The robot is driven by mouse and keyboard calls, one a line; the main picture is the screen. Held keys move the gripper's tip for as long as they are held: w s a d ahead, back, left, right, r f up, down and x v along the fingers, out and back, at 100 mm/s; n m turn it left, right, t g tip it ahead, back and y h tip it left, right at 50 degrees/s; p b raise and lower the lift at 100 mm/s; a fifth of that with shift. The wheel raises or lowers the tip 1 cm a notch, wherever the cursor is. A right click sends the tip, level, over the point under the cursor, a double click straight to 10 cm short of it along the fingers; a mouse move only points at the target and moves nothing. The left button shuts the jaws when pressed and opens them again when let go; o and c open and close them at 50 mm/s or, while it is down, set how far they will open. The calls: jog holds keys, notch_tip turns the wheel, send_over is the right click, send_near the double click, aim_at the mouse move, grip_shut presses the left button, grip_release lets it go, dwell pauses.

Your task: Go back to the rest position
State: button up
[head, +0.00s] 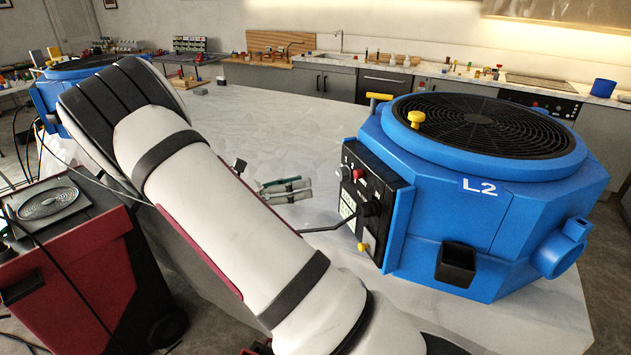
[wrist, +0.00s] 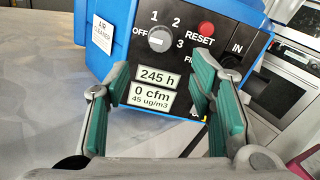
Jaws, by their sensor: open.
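My gripper (head: 287,189) is in the middle of the head view, just left of the control panel (head: 366,205) of a large blue machine marked L2 (head: 450,208). In the wrist view my gripper (wrist: 165,105) has its two green-padded fingers apart, with nothing between them. Beyond them the black control panel (wrist: 206,52) shows a grey knob (wrist: 159,40) pointing toward OFF, a red RESET button (wrist: 206,29), and readouts of 245 h and 0 cfm. The fingers appear apart from the panel.
The blue machine stands on a pale marble-like table (head: 270,120), whose surface behind my arm is mostly clear. A red and black machine (head: 70,265) stands at the left. Another blue machine (head: 46,100) is at the far left. A kitchen counter (head: 440,72) runs along the back.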

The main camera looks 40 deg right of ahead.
jog(key=shift+v, duration=0.9)
jog(key=s+a+r+m+t+y, duration=0.6)
jog(key=s+a+r+m+y, duration=0.1)
jog(key=s, duration=0.4)
jog(key=s+a+r+m+t+y, duration=0.6)
jog(key=s+a+r+m+y, duration=0.1)
jog(key=s+a+m+y, duration=0.2)
jog(key=s+a+m, duration=0.1)
jog(key=s+a, duration=0.1)
jog(key=shift+s+a+y, duration=0.2)
jog(key=shift+a+y, duration=0.1)
jog(key=shift+y, duration=0.1)
jog(key=shift+r, duration=0.15)
